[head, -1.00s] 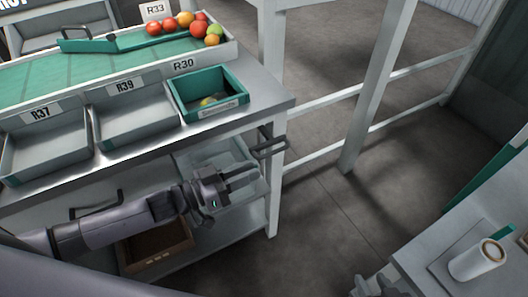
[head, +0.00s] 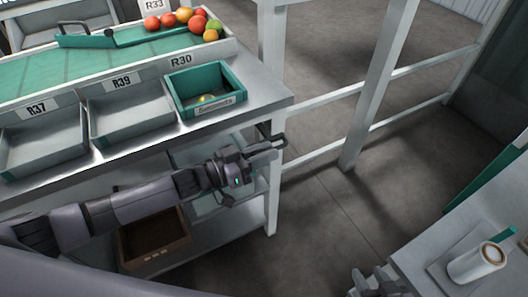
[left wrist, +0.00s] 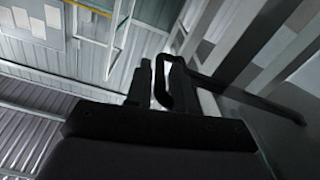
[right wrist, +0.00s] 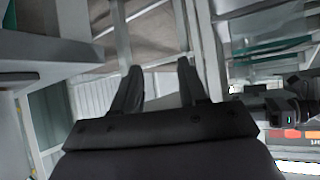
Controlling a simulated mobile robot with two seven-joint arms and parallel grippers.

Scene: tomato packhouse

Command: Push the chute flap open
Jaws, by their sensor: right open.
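No part is plainly marked as the chute flap. A dark bent handle (head: 277,143) sticks out at the right end of the sorting bench, below its top. My left gripper (head: 262,147) is at this handle. In the left wrist view the handle's loop (left wrist: 165,92) shows at the left fingers (left wrist: 161,80); whether they are clamped on it is unclear. A green bar (head: 85,41) with a dark pivot lies across the belt at the bench's back. My right gripper (right wrist: 157,85) is open and empty; only part of it shows at the bottom of the head view.
The bench top holds a green crate (head: 232,98) below label R30 and grey trays R39 (head: 97,128) and R37 (head: 10,160). Tomatoes lie on the belt. A brown box (head: 125,258) sits on the lower shelf. Floor between is clear.

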